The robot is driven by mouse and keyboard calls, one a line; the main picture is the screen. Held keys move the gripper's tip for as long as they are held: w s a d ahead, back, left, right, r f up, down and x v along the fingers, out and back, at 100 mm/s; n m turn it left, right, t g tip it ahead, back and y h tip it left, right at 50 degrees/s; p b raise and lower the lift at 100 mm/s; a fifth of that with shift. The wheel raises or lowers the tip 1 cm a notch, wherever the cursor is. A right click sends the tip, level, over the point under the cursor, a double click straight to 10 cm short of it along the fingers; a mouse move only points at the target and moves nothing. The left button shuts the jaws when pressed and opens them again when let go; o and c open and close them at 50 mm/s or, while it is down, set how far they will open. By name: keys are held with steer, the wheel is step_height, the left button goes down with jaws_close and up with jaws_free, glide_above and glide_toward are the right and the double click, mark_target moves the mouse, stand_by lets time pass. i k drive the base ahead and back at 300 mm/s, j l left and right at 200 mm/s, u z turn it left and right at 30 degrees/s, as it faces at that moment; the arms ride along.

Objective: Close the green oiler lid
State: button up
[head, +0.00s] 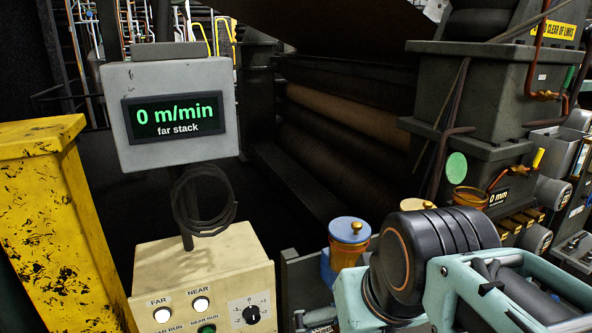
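The green oiler lid (456,166) is a flat pale green disc standing upright, face towards me, at the right of the head view. Just below and to its right is an open amber cup (471,197), its rim showing and no lid on it. The lid looks swung open behind the cup; its hinge is too small to make out. My gripper cannot be made out in this view; teal and black arm parts, which look like mine, fill the lower right.
A control box (205,275), a speed display (172,116) and a yellow post (50,220) stand left. Dark rolls (340,135) lie behind.

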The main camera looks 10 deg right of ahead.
mark_target(456, 164)
steer(key=z, duration=1.15)
steer(key=i+l+u, duration=0.15)
steer(key=l+u, duration=0.15)
steer(key=i+l+u, duration=0.15)
steer(key=l+u, duration=0.2)
steer(key=i+l+u, duration=0.1)
steer(key=l+u, duration=0.2)
steer(key=i+l, duration=0.1)
steer(key=l, duration=0.65)
steer(key=k+j+z, duration=0.2)
steer(key=j, duration=0.15)
steer(key=j+z, duration=0.2)
steer(key=j, duration=0.15)
